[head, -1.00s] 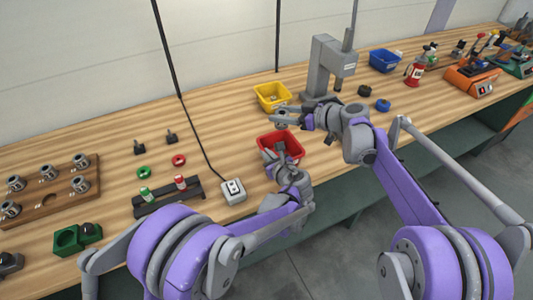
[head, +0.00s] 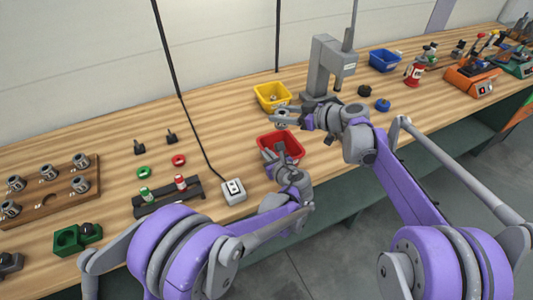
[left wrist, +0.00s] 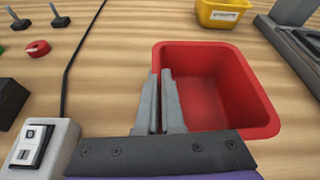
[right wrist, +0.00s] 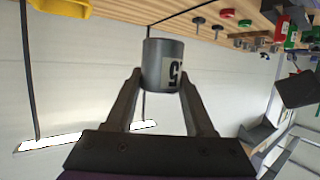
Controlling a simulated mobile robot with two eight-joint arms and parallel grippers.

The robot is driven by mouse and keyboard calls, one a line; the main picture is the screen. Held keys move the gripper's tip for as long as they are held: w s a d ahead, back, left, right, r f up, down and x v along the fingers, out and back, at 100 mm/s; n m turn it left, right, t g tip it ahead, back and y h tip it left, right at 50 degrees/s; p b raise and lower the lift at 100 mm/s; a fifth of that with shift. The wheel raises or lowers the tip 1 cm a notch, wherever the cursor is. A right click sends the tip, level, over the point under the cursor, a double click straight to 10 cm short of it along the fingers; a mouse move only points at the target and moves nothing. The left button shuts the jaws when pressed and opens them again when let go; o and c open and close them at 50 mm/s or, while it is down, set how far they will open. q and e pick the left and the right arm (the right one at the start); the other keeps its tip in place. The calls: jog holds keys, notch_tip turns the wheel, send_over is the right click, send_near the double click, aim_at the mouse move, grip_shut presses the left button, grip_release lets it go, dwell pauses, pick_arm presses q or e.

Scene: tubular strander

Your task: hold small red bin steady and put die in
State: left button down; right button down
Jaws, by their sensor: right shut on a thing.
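The small red bin (head: 292,138) stands on the bench near its front edge; in the left wrist view its inside (left wrist: 215,90) looks empty. My left gripper (left wrist: 161,80) is at the bin's left wall, its fingers close together by the rim. I cannot tell whether they pinch the wall. In the head view this left gripper (head: 275,154) is at the bin's near left side. My right gripper (right wrist: 160,85) is shut on the die (right wrist: 156,62), a grey cylinder with a dark mark on a pale label. In the head view the right gripper (head: 284,119) is just beyond the bin, higher up.
A yellow bin (head: 272,97) stands behind the red bin, beside a grey press (head: 325,70). A switch box (head: 233,190) with a cable is to the left. A black rack (head: 167,198) stands farther left.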

jog(key=shift+f, duration=0.1)
jog(key=shift+f, duration=5.8)
jog(key=shift+c, duration=0.9)
grip_release()
jog(key=v, duration=1.2)
jog(key=shift+r, duration=0.1)
pick_arm(q)
jog(key=c, duration=1)
grip_release()
